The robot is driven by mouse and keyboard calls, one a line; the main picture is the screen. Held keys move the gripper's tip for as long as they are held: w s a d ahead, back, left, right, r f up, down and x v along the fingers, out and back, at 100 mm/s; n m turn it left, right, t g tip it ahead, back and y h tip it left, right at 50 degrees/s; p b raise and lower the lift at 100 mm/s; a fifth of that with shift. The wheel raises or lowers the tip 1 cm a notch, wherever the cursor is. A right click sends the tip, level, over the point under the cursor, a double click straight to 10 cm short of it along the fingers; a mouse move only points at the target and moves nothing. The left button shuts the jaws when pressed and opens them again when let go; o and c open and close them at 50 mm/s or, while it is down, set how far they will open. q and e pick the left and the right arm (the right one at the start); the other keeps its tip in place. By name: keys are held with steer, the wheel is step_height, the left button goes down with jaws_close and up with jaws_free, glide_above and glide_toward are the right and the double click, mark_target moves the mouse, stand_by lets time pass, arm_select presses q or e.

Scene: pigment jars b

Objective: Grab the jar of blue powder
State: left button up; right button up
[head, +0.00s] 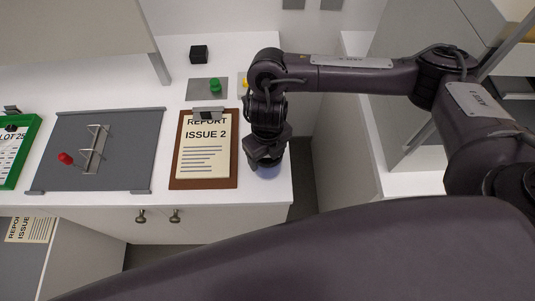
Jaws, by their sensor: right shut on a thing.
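My right gripper (266,163) points down over the front right corner of the white worktop, just right of the clipboard. It is shut on the jar of blue powder. Only a small bluish patch of the jar (268,173) shows below the fingers, and the gripper hides the rest. I cannot tell whether the jar touches the worktop. My left gripper is not in view.
A clipboard marked "Report Issue 2" (206,152) lies beside the gripper. Behind are a green-topped item (215,86) on a grey mat (197,91), a yellow item (245,82) and a black block (199,54). A red-knobbed item (65,158) lies on a grey board (125,165).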

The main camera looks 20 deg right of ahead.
step_height(320, 180, up, 20)
steer(key=shift+s+f, duration=0.15)
steer(key=shift+f, duration=0.05)
stand_by(0.4)
